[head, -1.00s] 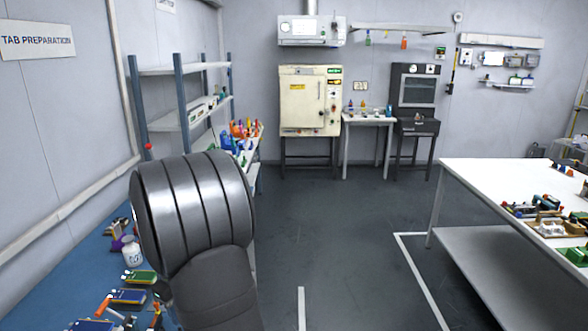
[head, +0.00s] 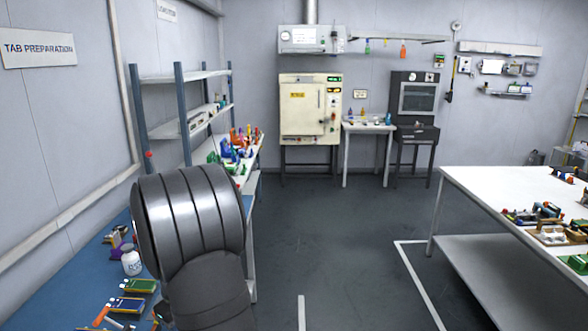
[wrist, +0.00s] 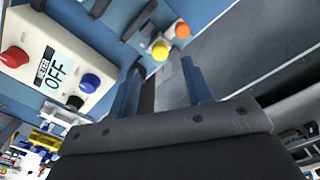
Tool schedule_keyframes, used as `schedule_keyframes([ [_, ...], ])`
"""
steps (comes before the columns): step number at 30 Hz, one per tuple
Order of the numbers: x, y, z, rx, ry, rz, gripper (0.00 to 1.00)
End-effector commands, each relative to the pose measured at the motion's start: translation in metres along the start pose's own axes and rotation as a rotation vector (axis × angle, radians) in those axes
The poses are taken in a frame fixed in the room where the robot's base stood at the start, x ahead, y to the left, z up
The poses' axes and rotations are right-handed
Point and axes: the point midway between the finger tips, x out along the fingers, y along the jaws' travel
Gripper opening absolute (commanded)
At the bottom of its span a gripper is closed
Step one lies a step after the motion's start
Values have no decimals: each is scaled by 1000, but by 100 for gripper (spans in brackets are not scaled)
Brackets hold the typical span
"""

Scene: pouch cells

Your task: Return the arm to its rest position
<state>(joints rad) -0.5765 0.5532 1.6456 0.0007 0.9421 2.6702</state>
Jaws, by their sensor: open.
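My gripper (wrist: 162,85) shows in the wrist view with its two blue-grey fingers apart and nothing between them. Beyond the fingers are a blue surface edge and dark grey floor. In the head view my dark arm link fills the lower left, over the blue bench (head: 60,290), and the gripper itself is hidden there.
A white box labelled "OFF" (wrist: 50,62) with red and blue knobs is left of the fingers. Yellow (wrist: 160,50) and orange (wrist: 182,30) round parts lie beyond them. A white bottle (head: 131,262) stands on the bench. A white table (head: 490,185) is at right; the floor between is clear.

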Motion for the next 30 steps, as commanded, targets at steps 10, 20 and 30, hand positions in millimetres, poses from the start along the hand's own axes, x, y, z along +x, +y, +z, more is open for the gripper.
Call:
schedule_keyframes([
  [10, 44, 0, 1, 0, -5, -3, 46],
  [20, 4, 0, 0, 0, -1, -1, 46],
  [30, 0, 0, 0, 0, 0, 0, 46],
])
